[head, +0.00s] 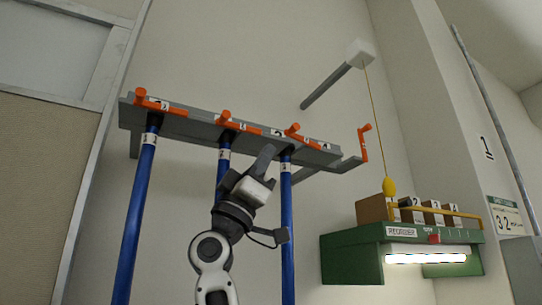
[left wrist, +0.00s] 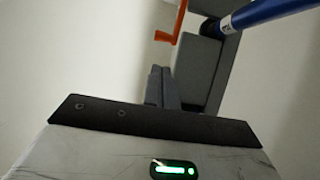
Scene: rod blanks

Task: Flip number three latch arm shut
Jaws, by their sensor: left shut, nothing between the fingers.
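A grey rack bar (head: 190,124) runs across the wall in the head view. Several orange latch arms sit along it: one at the left (head: 150,101), one in the middle (head: 231,122), and one at the right (head: 300,134) lie along the bar. Another orange latch arm (head: 364,143) stands upright at the bar's right end. The number labels are too small to tell surely which is three. My left gripper (head: 265,158) is shut and empty, just below the bar near the right-hand rod. In the left wrist view its fingers (left wrist: 162,88) point toward the bar, near an orange latch arm (left wrist: 176,22), apart from it.
Three blue rods hang from the bar: left (head: 134,215), middle (head: 222,172), right (head: 287,235). A green shelf (head: 350,255) with brown boxes (head: 372,208) and a lamp is at right. A yellow pull (head: 389,188) hangs on a cord above it.

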